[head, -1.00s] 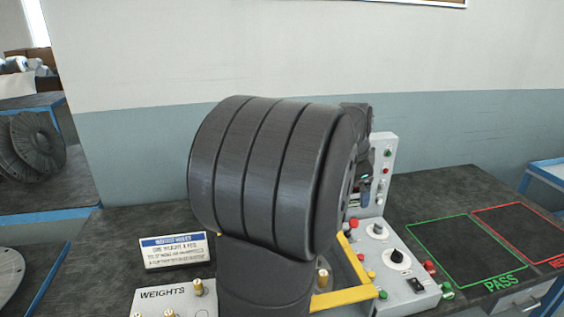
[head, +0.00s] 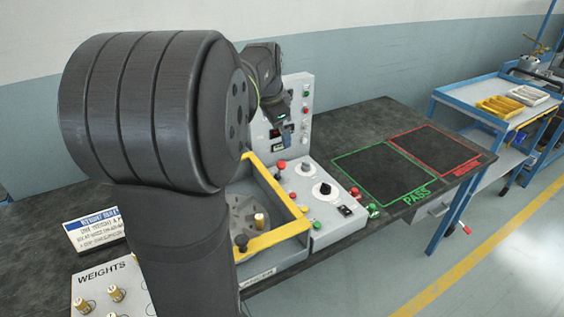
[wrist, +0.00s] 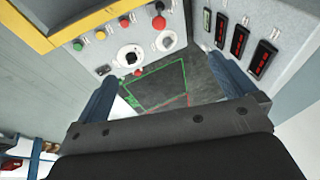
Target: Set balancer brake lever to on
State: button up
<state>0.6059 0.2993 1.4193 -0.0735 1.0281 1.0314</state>
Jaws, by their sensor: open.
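The balancer (head: 244,249) stands on the dark bench, with a yellow frame (head: 275,239) around its well. A dark ball knob (head: 241,242) stands at the well's front left; I cannot tell whether it is the brake lever, or its setting. My gripper (head: 283,138) is in front of the upright panel (head: 304,82), apart from the knob. In the wrist view my gripper (wrist: 163,70) is open, with its two blue fingers spread and nothing between them. My arm hides much of the balancer's left side in the head view.
The control box (head: 335,217) carries a black dial, a red mushroom button (wrist: 158,22) and several small buttons. A weights board (head: 90,280) lies at front left by a sign (head: 95,232). The green PASS area (head: 375,170) and red area (head: 440,150) are empty.

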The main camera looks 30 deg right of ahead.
aim_at(280, 170)
jog(key=shift+c, duration=0.2)
jog(key=shift+w+n, duration=0.2)
jog(key=shift+n, duration=0.1)
jog(key=c, duration=0.7)
jog(key=w+n, duration=0.1)
jog(key=n, duration=0.2)
jog(key=w+d+n+g, duration=0.1)
jog(key=n, duration=0.2)
jog(key=w+d+n+g+y, duration=0.1)
jog(key=w+n, duration=0.1)
jog(key=shift+w+d+f+n, duration=0.1)
jog(key=shift+d+f+n, duration=0.1)
jog(key=shift+n, duration=0.2)
jog(key=c, duration=0.3)
jog(key=d+f+n, duration=0.1)
jog(key=f+n, duration=0.1)
jog(key=f, duration=0.4)
jog(key=w+f+n+g, duration=0.1)
jog(key=f+n, duration=0.1)
jog(key=f, duration=0.3)
jog(key=d+f+n+y, duration=0.1)
jog(key=f+n, duration=0.1)
jog(key=f, duration=0.4)
jog(key=shift+w+d+f+g, duration=0.25)
jog(key=shift+d+f+g, duration=0.05)
jog(key=shift+f, duration=0.05)
jog(key=shift+c, duration=0.2)
jog(key=shift+c, duration=0.4)
grip_shut()
